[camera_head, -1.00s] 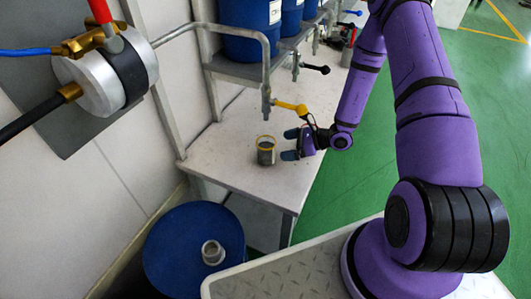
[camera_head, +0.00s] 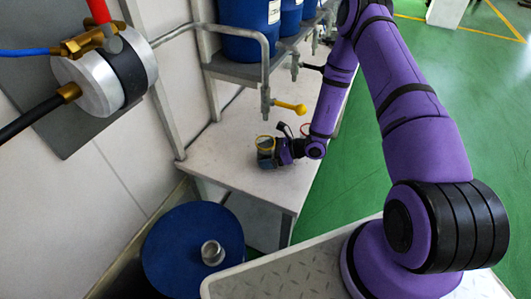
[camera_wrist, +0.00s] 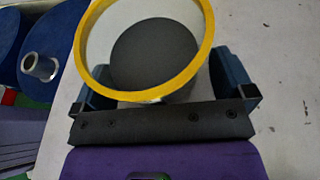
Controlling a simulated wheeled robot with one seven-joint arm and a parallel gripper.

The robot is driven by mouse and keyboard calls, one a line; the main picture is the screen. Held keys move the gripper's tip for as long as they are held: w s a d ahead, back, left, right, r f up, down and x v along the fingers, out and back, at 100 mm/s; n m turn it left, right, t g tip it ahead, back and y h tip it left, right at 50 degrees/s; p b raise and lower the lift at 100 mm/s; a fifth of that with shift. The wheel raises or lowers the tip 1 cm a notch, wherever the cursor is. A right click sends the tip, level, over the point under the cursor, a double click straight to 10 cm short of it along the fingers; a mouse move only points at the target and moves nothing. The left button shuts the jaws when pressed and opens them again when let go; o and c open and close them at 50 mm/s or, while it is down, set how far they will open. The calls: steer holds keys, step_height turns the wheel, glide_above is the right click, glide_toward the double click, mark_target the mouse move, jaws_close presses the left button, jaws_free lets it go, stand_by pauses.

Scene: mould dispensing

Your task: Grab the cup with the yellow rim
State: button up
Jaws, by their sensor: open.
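The cup with the yellow rim (camera_head: 265,143) stands on the white table (camera_head: 222,150), below the tap with the yellow handle. In the wrist view its yellow rim (camera_wrist: 205,62) is large and close, with a dark round bottom inside. My gripper (camera_head: 267,158) is at the cup. In the wrist view, my gripper (camera_wrist: 165,80) is open, with one blue finger on each side of the cup. Whether the fingers touch its wall cannot be told. The cup's lower part is partly hidden by my gripper.
A tap with a yellow handle (camera_head: 290,107) hangs above the table near the cup. Blue containers (camera_head: 248,30) stand on the shelf behind. A blue drum (camera_head: 165,255) with a metal fitting stands at the front left. The table is bare left of the cup.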

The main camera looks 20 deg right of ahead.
steer(key=c, duration=1.1)
steer(key=shift+c, duration=0.2)
